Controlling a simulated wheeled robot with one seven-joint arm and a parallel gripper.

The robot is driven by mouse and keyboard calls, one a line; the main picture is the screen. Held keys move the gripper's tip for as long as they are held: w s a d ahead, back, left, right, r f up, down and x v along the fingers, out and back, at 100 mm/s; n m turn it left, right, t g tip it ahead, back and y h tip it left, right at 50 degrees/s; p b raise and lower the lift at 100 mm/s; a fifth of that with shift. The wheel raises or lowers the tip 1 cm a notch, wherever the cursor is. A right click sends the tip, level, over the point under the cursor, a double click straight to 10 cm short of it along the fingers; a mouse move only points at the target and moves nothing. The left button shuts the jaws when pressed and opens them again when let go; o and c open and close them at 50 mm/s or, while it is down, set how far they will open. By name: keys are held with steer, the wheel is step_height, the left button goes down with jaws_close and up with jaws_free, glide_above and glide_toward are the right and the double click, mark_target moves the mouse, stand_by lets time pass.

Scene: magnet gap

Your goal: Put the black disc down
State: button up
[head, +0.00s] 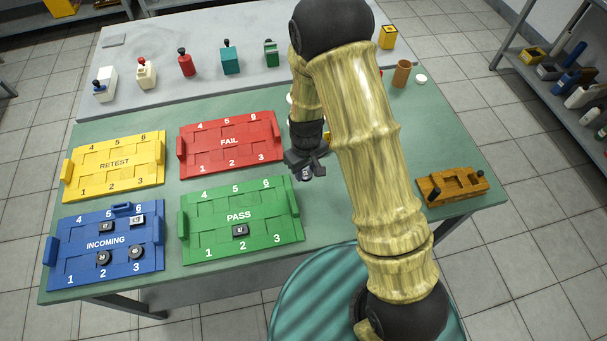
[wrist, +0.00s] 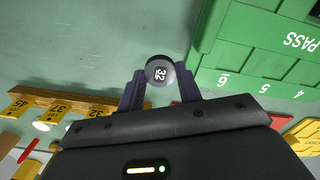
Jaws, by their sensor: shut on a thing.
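My gripper (head: 306,168) is over the green-grey table, just right of the upper right corner of the green PASS tray (head: 212,244). In the wrist view my gripper (wrist: 159,82) is shut on a black disc (wrist: 158,71) with a white label reading 32. The disc is clear of the tray in that view; its height above the table is hard to judge. The PASS tray (wrist: 243,57) lies to the right there, with numbers 4, 5 and 6 showing. Two other black discs lie in the blue INCOMING tray (head: 62,273), near slots 2 and 3.
The yellow RETEST tray (head: 75,170) and red FAIL tray (head: 240,125) lie behind. PASS holds a black block (head: 240,230). A wooden fixture (head: 432,187) stands at right. A wooden rack with yellow number tags (wrist: 57,107) shows in the wrist view. Bare table lies around the gripper.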

mark_target(305, 174)
steer(key=shift+s+a, duration=0.15)
steer(key=shift+f, duration=2.05)
steer(key=shift+f, duration=0.2)
steer(key=o, duration=0.6)
steer(key=shift+r, duration=0.1)
steer(key=shift+o, duration=0.2)
steer(key=shift+r, duration=0.1)
